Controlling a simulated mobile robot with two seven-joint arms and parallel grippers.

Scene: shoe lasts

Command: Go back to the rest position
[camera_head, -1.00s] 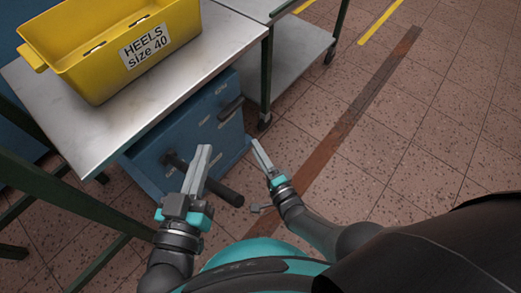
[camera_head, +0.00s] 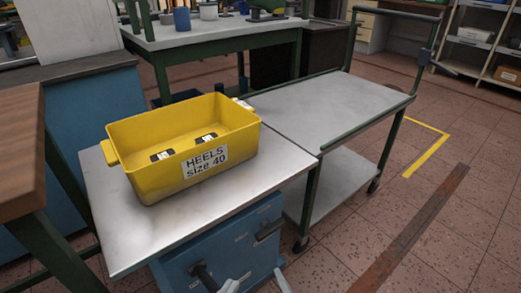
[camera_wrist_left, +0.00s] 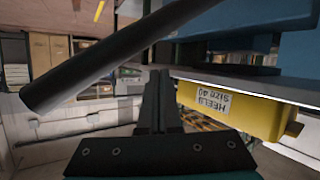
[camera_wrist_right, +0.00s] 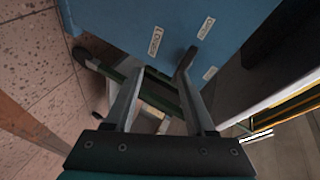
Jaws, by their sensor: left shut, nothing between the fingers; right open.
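Only the tips of my grippers show at the bottom of the head view. My left gripper (camera_head: 234,286) is low in front of the blue cabinet (camera_head: 225,250). In the left wrist view its two fingers (camera_wrist_left: 160,78) lie together with nothing between them. My right gripper (camera_head: 283,282) is just right of it; in the right wrist view its fingers (camera_wrist_right: 163,65) are spread and empty, with the blue cabinet ahead. A yellow bin (camera_head: 155,185) labelled "HEELS size 40" stands on the metal tabletop (camera_head: 130,240) with dark pieces inside, apart from both grippers.
A dark cylindrical handle (camera_wrist_left: 110,60) crosses close above the left fingers in the left wrist view. A grey wheeled cart (camera_head: 330,108) stands right of the bin's table. A wooden-topped bench (camera_head: 20,150) is at the left. The tiled floor at the right is open.

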